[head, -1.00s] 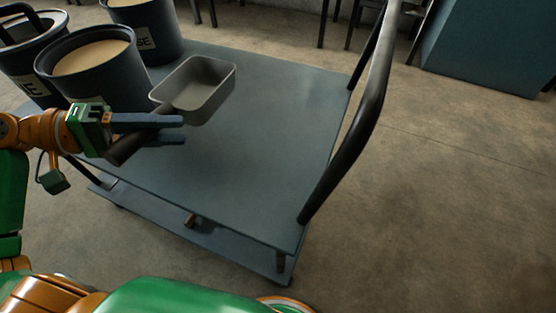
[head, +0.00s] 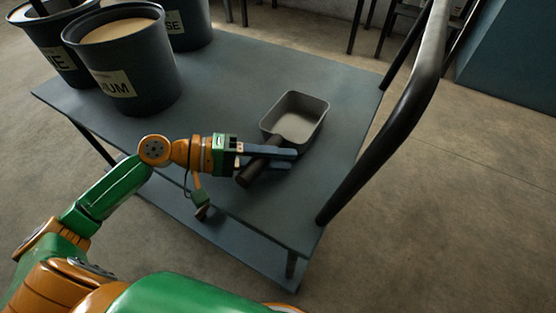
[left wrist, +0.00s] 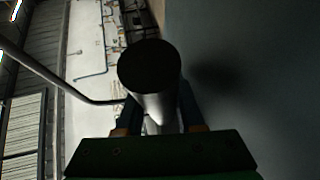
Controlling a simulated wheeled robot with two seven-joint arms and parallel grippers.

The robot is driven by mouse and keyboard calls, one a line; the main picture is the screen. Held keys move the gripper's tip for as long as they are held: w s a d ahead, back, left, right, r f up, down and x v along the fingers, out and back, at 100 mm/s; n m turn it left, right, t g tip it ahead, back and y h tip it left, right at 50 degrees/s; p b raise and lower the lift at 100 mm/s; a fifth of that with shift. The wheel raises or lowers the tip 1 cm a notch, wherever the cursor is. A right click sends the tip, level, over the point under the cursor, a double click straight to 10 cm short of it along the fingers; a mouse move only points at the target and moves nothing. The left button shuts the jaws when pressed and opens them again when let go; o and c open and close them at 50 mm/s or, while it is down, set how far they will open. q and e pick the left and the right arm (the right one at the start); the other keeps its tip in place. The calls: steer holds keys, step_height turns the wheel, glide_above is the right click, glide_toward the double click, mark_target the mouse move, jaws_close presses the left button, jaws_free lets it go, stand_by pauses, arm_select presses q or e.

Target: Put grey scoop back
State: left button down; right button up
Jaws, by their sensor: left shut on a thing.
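The grey scoop (head: 298,119) is a rectangular pan with a dark cylindrical handle (head: 247,177). My left gripper (head: 272,157) is shut on the handle, with a finger on either side of it. The pan is over the right part of the blue-grey cart top (head: 215,90); I cannot tell whether it touches the surface. In the left wrist view the handle's round end (left wrist: 150,68) faces the camera between the fingers, and the pan is hidden. My right gripper is in neither view.
Dark buckets stand at the cart's left and back. The nearest, marked "UM" (head: 125,80), holds pale material. Another bucket (head: 55,62) is left of it, and one (head: 188,25) behind. The cart's curved black handle rail (head: 385,130) rises on the right. The middle top is bare.

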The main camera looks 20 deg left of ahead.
arm_select(q)
steer(key=c, duration=0.8)
jaws_free()
steer(key=shift+r, duration=0.1)
steer(key=shift+s+a, duration=0.1)
steer(key=shift+a, duration=0.15)
steer(key=p+v, duration=0.1)
steer(key=v, duration=1)
steer(key=shift+s+a+r, duration=0.15)
steer(key=shift+a, duration=0.05)
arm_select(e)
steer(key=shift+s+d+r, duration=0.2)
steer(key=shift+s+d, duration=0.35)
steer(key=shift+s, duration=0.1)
